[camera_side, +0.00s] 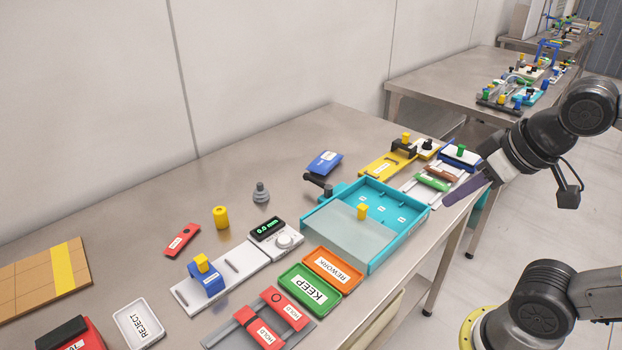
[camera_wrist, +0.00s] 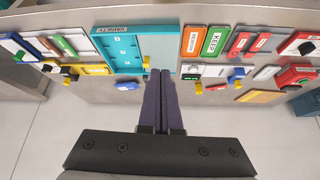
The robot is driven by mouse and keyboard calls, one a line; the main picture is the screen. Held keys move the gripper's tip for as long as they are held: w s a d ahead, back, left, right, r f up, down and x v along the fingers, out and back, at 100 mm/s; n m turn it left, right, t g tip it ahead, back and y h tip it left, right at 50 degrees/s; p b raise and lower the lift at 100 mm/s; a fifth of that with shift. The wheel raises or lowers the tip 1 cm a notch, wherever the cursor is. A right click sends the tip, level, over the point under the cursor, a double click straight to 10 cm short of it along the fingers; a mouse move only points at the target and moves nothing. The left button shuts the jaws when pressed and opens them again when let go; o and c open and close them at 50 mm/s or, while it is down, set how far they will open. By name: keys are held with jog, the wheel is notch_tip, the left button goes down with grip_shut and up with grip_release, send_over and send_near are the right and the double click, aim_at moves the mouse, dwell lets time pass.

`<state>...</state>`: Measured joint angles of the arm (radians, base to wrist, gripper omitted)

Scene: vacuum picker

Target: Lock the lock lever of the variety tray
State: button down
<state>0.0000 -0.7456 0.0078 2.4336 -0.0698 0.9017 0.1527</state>
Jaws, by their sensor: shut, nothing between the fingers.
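The variety tray (camera_side: 415,232) is a teal open box with a grey sliding cover and a yellow knob (camera_side: 362,211), in the middle of the side view. In the wrist view the tray (camera_wrist: 113,66) lies ahead of the fingers, with its label at the far edge. A black-handled lever (camera_side: 318,181) on a teal mount stands at the tray's back-left corner, its handle pointing up-left; I take it as the lock lever. In the wrist view I cannot make it out clearly. My gripper (camera_side: 447,203) is shut and empty, its purple fingers (camera_wrist: 160,73) together, apart from the lever.
A blue labelled block (camera_side: 324,162) lies behind the lever. A grey knobbed weight (camera_side: 261,193) and a yellow cylinder (camera_side: 221,217) stand to the left. KEEP (camera_side: 309,288) and REWORK (camera_side: 336,270) trays lie in front. A yellow fixture (camera_side: 386,166) stands at the back right.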

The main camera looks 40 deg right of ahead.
jog(key=w+d+r+m+h, duration=0.1)
jog(key=w+d+r+h, duration=0.15)
jog(key=w, duration=0.85)
jog(key=w+d+r+m+h, duration=0.1)
jog(key=w+r, duration=0.3)
jog(key=w, duration=0.7)
jog(key=w+a+f+n+g, duration=0.1)
jog(key=w+a+f, duration=0.2)
jog(key=w+f, duration=0.4)
jog(key=w+a+f+n+g+h, duration=0.1)
jog(key=w+a+f, duration=0.2)
jog(key=w+f, duration=0.4)
notch_tip(320, 180, down, 2)
jog(key=shift+f, duration=0.1)
send_near(317, 184)
jog(key=w+f, duration=0.1)
jog(key=w+a+f, duration=0.1)
jog(key=w+f, duration=0.1)
jog(key=w+a+f, duration=0.1)
jog(key=shift+w+a+f, duration=0.15)
jog(key=shift+w+f, duration=0.1)
jog(key=shift+f, duration=0.05)
jog(key=shift+w+d+f, duration=0.1)
jog(key=shift+d+f, duration=0.05)
jog(key=shift+d, duration=0.45)
jog(key=shift+d+f, duration=0.2)
jog(key=shift+d, duration=0.4)
jog(key=shift+d+f, duration=0.2)
jog(key=shift+d, duration=0.65)
